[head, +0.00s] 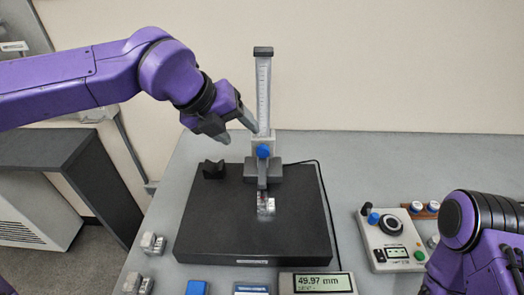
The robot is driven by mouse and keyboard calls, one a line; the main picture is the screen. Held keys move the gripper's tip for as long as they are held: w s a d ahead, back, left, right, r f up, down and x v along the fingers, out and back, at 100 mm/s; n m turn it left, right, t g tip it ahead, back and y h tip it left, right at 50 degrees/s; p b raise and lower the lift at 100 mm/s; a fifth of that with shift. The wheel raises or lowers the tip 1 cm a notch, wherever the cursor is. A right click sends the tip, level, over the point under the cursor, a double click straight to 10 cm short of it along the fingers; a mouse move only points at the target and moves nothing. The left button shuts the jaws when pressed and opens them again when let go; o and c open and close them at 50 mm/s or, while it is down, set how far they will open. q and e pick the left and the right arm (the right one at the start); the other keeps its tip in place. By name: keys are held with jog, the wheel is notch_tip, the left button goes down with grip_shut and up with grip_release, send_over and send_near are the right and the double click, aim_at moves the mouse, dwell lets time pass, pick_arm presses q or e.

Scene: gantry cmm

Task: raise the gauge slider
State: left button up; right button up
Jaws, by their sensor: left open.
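The height gauge stands at the back of the black plate, with an upright silver scale column (263,95) capped in black. Its slider (263,141) sits low on the column and carries a blue knob (264,152). A small shiny block (266,207) lies on the plate below the slider. My left gripper (240,128) is open, just left of the column at about the slider's height. It holds nothing, and I cannot tell whether a finger touches the slider. Of my right arm only purple links show at the lower right; its gripper is out of view.
The black plate (215,235) fills the middle of the grey table, with a black V-block (213,169) at its back left. A display (318,282) reading 49.97 mm stands in front. A control box (390,240) is at right. Metal parts (152,243) lie at left.

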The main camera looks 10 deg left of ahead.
aim_at(261, 150)
pick_arm(q)
jog(key=p+x, duration=0.1)
jog(key=x, duration=1)
jog(key=shift+w+a, duration=0.1)
jog(key=shift+a, duration=0.05)
jog(key=shift+r, duration=0.1)
jog(key=shift+c, duration=0.2)
